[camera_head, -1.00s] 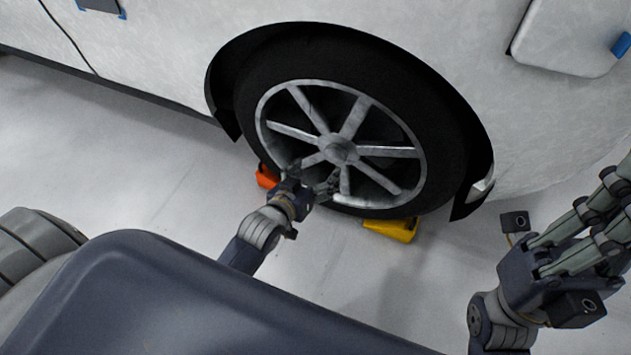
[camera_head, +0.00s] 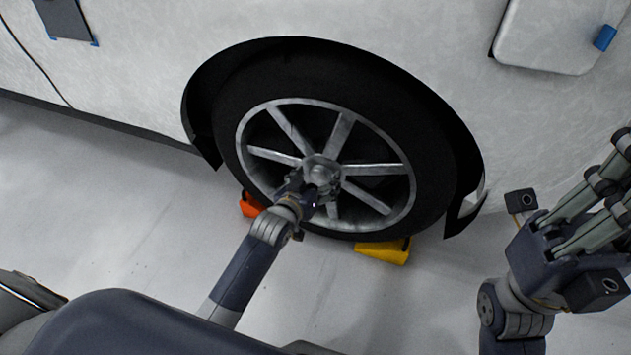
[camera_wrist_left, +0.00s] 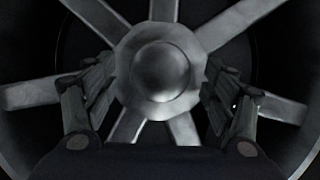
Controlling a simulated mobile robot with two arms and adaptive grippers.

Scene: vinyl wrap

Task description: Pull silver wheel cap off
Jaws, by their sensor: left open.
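The silver wheel cap (camera_wrist_left: 160,70) is a round domed hub piece at the centre of the spoked silver wheel (camera_head: 345,130). It also shows in the head view (camera_head: 321,168), partly behind my left gripper (camera_head: 318,185). My left gripper is open, and in the left wrist view its fingers (camera_wrist_left: 160,95) stand on both sides of the cap, with no clear sign of a firm hold. The cap sits in the wheel. My right gripper (camera_head: 598,205) is at the right edge of the head view, spread open, empty and away from the wheel.
The wheel's black tyre (camera_head: 432,150) sits in the arch of a white-wrapped car body (camera_head: 330,20). An orange wedge (camera_head: 251,205) and a yellow wedge (camera_head: 384,250) lie against the tyre's bottom. The pale floor (camera_head: 120,190) in front is largely clear.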

